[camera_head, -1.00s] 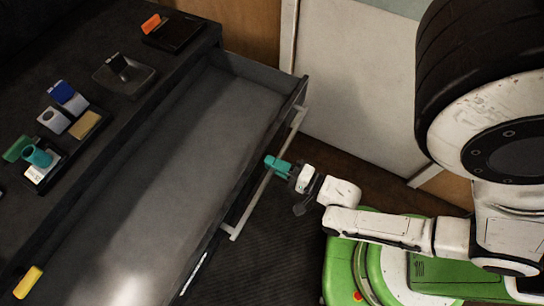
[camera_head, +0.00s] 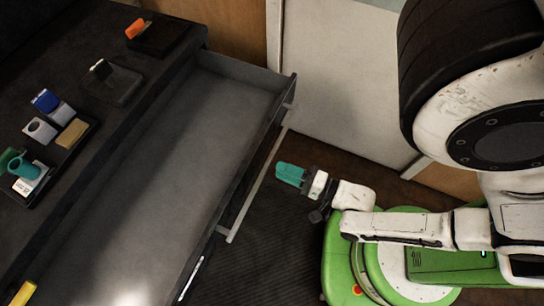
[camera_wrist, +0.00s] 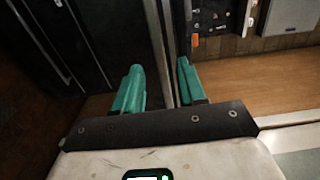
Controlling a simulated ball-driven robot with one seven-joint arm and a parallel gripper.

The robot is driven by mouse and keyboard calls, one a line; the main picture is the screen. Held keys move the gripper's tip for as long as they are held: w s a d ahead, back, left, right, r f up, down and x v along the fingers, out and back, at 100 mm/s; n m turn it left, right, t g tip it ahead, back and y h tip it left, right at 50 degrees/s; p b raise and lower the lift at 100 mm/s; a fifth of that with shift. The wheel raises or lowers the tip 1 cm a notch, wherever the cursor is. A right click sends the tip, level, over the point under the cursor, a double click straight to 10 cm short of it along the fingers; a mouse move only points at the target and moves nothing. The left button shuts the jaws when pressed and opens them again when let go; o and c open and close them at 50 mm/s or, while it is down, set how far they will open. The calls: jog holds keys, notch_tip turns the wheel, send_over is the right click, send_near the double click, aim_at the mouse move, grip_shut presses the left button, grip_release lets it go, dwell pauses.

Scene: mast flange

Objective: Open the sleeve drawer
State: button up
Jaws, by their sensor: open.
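The drawer (camera_head: 170,170) is pulled well out from the dark cabinet and looks empty inside. Its long light bar handle (camera_head: 257,186) runs along the outside of its front. My gripper (camera_head: 278,172), with teal fingers, is just to the right of the handle in the head view and appears clear of it. In the wrist view, the two teal fingers of my gripper (camera_wrist: 158,85) are spread apart. A pale vertical bar, apparently the handle (camera_wrist: 158,45), lies beyond and between the fingertips.
On the cabinet top (camera_head: 100,125) stand a tray (camera_head: 66,163) with small parts, a dark tray (camera_head: 112,84) and an orange item (camera_head: 135,28). A yellow item (camera_head: 22,294) is at the lower left. A pale panel (camera_head: 345,80) stands behind. Dark floor (camera_head: 290,240) lies below my gripper.

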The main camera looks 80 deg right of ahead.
jog(key=v, duration=0.5)
dwell(0.7)
